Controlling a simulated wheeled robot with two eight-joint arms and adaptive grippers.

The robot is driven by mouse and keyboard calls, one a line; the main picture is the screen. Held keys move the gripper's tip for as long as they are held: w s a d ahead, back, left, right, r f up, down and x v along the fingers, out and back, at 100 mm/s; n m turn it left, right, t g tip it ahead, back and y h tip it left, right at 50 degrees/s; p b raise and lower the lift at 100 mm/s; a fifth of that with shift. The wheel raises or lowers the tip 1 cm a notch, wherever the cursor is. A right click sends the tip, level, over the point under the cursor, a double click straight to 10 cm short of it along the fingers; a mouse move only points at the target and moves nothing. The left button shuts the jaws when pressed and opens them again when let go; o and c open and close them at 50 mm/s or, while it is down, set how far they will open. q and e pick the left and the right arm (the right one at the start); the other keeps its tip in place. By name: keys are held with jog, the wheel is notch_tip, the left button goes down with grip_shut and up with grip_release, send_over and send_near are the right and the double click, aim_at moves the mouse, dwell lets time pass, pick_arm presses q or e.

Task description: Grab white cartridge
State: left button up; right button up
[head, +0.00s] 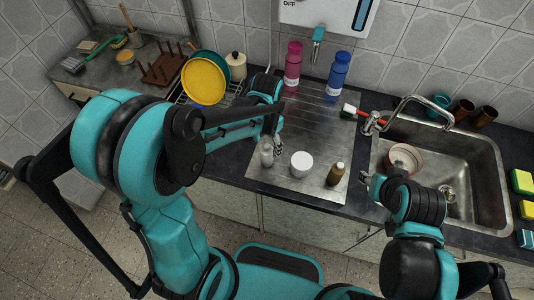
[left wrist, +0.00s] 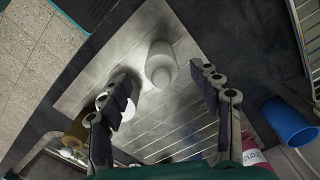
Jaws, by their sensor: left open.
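A small whitish cartridge-like bottle (head: 267,154) stands on the steel drainboard (head: 310,120), left of a white round cup (head: 302,163). In the left wrist view the whitish cartridge (left wrist: 160,66) shows ahead, between the lines of the two fingers and beyond their tips. My left gripper (head: 273,135) is open and empty, just behind and above it. Its spread fingers show in the left wrist view (left wrist: 163,90). The white cup is partly hidden there by the left finger. My right gripper (head: 372,186) is over the sink's left edge; its jaw opening is unclear.
A brown bottle (head: 336,174) stands right of the cup. A pink bottle (head: 293,66) and a blue bottle (head: 337,75) stand at the back wall. A brush (head: 350,112) lies near the faucet (head: 372,122). The sink (head: 480,165) holds a bowl (head: 404,157). Sponges lie far right.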

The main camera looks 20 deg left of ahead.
aim_at(268, 154)
pick_arm(q)
jog(key=f+b, duration=0.1)
jog(key=f, duration=0.1)
jog(key=f+b, duration=0.1)
jog(key=f, duration=0.1)
jog(key=f+b, duration=0.1)
jog(key=f, duration=0.2)
jog(key=shift+w, duration=0.25)
jog(key=shift+r, duration=0.1)
jog(key=shift+c, duration=0.2)
jog(key=c, duration=1.2)
